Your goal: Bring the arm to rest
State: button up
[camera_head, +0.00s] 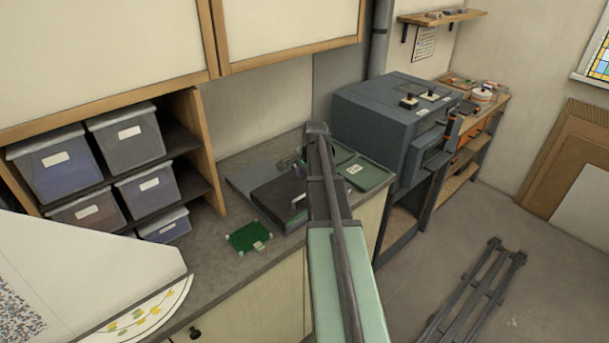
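My arm rises from the bottom middle of the head view, a pale green link with a dark bar along it. It reaches out over the grey counter (215,262) and bends at a dark joint near the picture's middle. My gripper cannot be made out clearly. Small grey parts just left of the arm, above a dark flat box (275,200), may belong to it. I cannot tell whether its fingers are open or shut, or whether they hold anything. The arm hides part of the counter behind it.
A green board (248,236) lies near the counter's front edge. Green trays (368,175) lie behind the arm. A grey kiln-like machine (385,115) stands to the right. Lidded bins (50,160) fill shelves at left. A dark rail frame (475,290) is on the floor.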

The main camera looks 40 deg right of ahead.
jog(key=shift+s+r, duration=0.2)
jog(key=shift+r, duration=0.8)
jog(key=s+a+f+n+b, duration=0.4)
jog(key=a+f+n+b, duration=0.1)
jog(key=a, duration=0.8)
jog(key=s+a+f+n+g+b, duration=0.1)
jog(key=s+a+f+n+b, duration=0.3)
jog(key=a, duration=0.9)
jog(key=s+a+f+n+g+b, duration=0.1)
jog(key=s+a+f+n+b, duration=0.2)
jog(key=a+f+n+b, duration=0.5)
jog(key=a+f+n, duration=0.1)
jog(key=a, duration=0.4)
jog(key=shift+s, duration=0.4)
